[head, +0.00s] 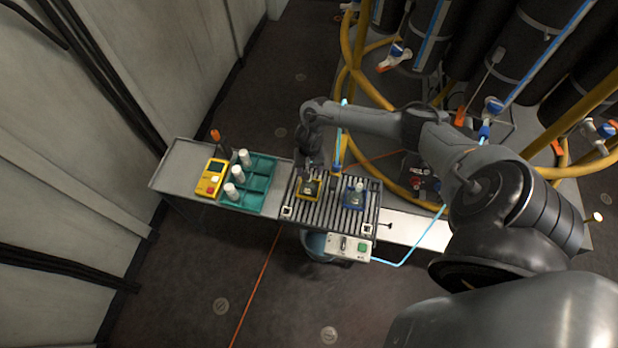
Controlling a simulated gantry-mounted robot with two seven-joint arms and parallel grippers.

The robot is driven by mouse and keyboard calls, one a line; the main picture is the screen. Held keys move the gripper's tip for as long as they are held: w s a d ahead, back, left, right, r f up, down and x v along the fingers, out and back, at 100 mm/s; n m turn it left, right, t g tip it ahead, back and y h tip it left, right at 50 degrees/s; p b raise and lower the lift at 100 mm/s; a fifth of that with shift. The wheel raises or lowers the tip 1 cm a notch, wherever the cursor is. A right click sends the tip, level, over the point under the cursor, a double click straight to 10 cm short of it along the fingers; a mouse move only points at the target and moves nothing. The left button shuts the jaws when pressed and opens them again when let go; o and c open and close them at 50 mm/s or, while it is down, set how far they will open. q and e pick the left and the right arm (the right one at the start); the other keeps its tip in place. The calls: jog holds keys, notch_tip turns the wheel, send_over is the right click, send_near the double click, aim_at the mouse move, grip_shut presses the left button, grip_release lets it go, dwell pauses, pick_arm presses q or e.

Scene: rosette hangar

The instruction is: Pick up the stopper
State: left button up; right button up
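Several white cylindrical pieces stand in a green compartment tray (262,186) on the left; one white piece (245,157) is at its back edge. I cannot tell for sure which thing is the stopper. A yellow-framed square fixture (301,194) and a blue-framed one (348,203) sit on a dark slatted bench top (330,215), each with a small pale part in it. My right gripper (310,180) points down just over the yellow-framed fixture. Its fingers are too small and dark to tell whether they are open or hold anything. My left gripper is out of view.
A control box (349,246) is on the bench's front. Yellow pipes (348,75) and dark cylinders stand behind.

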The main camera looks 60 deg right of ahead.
jog(key=shift+f+b, duration=0.3)
jog(key=shift+f, duration=1.2)
jog(key=c, duration=0.9)
